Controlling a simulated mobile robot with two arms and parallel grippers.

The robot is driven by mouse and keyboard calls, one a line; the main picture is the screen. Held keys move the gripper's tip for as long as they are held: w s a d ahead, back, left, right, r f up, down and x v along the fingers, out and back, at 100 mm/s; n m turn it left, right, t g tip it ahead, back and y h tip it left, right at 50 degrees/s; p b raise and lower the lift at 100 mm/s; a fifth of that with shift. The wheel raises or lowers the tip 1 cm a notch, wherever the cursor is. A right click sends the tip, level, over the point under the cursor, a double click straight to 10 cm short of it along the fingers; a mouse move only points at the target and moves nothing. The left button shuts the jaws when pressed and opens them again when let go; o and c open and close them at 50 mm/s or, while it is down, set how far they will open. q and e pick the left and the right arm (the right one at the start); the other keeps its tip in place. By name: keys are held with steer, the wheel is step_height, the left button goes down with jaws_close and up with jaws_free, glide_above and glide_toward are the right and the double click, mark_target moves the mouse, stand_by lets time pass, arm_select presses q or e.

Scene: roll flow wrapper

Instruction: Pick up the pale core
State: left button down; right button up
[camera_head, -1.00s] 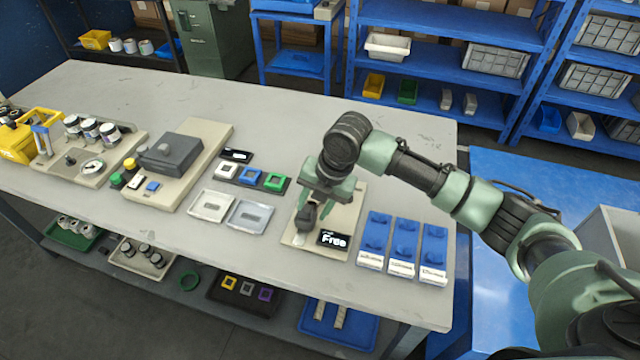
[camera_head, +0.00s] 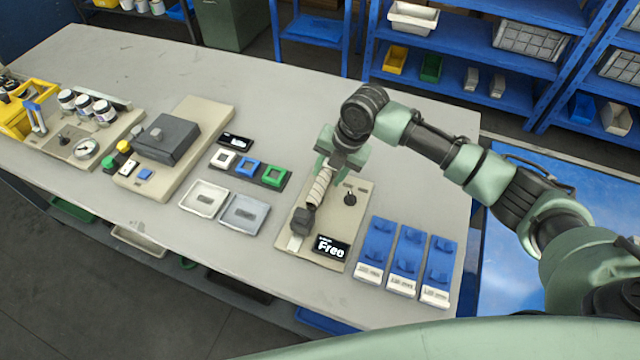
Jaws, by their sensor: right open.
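A pale, whitish square ring (camera_head: 223,160), the palest of a row and apparently the pale core, sits at the left end of a dark holder. A blue ring (camera_head: 248,167) and a green ring (camera_head: 273,175) sit beside it. My right gripper (camera_head: 339,164) is open and well to the right of the row. It is over the back of a beige station (camera_head: 336,211), by a pale ribbed cylinder (camera_head: 320,187) whose upper end it partly hides. I cannot tell whether they touch. My left gripper is not in view.
The station has a dark block (camera_head: 302,220), a black knob (camera_head: 350,199) and a display reading "Free" (camera_head: 330,248). Two shallow trays (camera_head: 203,200) lie in front of the ring row. Blue-topped units (camera_head: 407,262) stand at right. The table's back middle is clear.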

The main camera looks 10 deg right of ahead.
mark_target(322, 183)
steer(key=x, duration=0.2)
steer(key=p+x, duration=0.1)
steer(key=x, duration=0.1)
steer(key=shift+s+a, duration=0.1)
steer(key=shift+a, duration=0.1)
steer(key=shift+f, duration=0.35)
jaws_close()
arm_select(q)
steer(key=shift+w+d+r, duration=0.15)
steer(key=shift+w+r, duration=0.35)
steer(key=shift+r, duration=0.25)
